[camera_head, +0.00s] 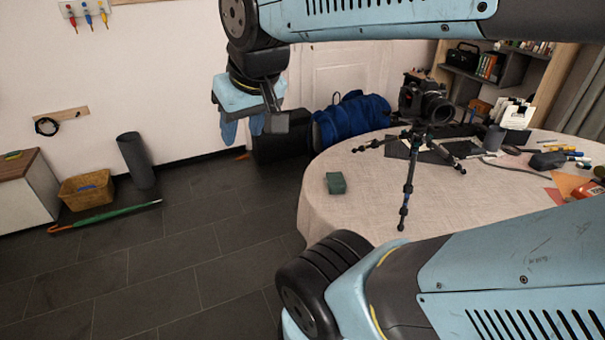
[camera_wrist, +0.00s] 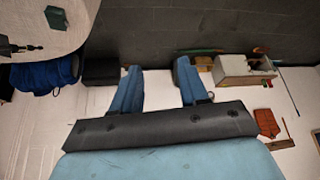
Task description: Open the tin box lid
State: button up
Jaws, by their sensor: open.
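A small dark green box (camera_head: 336,183), which looks like the tin box, sits near the left edge of the round table (camera_head: 318,205). Its lid looks shut, though it is too small to see a seam. The box also shows at the top left of the wrist view (camera_wrist: 56,17). My gripper (camera_head: 243,130) hangs in the air left of the table and higher than it, well apart from the box. In the wrist view, its two blue fingers (camera_wrist: 158,68) are spread with nothing between them.
A camera on a small tripod (camera_head: 408,185) stands on the table right of the box. A blue bag (camera_head: 350,120) lies behind the table, beside a black case (camera_head: 280,148). A wicker basket (camera_head: 87,190) and a dark cylinder (camera_head: 136,160) stand at left.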

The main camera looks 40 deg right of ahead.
jog(key=shift+o, duration=0.5)
jog(key=shift+w+d, duration=0.15)
jog(key=shift+w, duration=0.1)
jog(key=w+d+f+n+g+h, duration=0.25)
jog(key=w+d+f+g, duration=0.25)
jog(key=w+f, duration=0.25)
jog(key=w+d+f+n+g+h, duration=0.1)
jog(key=w+d+f+g+h, duration=0.2)
jog(key=w+d+f+g, duration=0.45)
jog(key=n+g+h, duration=0.3)
jog(key=n+h, duration=0.5)
jog(key=h, duration=0.2)
send_near(318, 189)
notch_tip(318, 189, up, 4)
jog(key=w+a, duration=0.2)
jog(key=shift+y, duration=0.25)
jog(key=x, duration=1.3)
jog(key=shift+s+a, duration=0.1)
jog(key=shift+c, duration=0.5)
grip_shut()
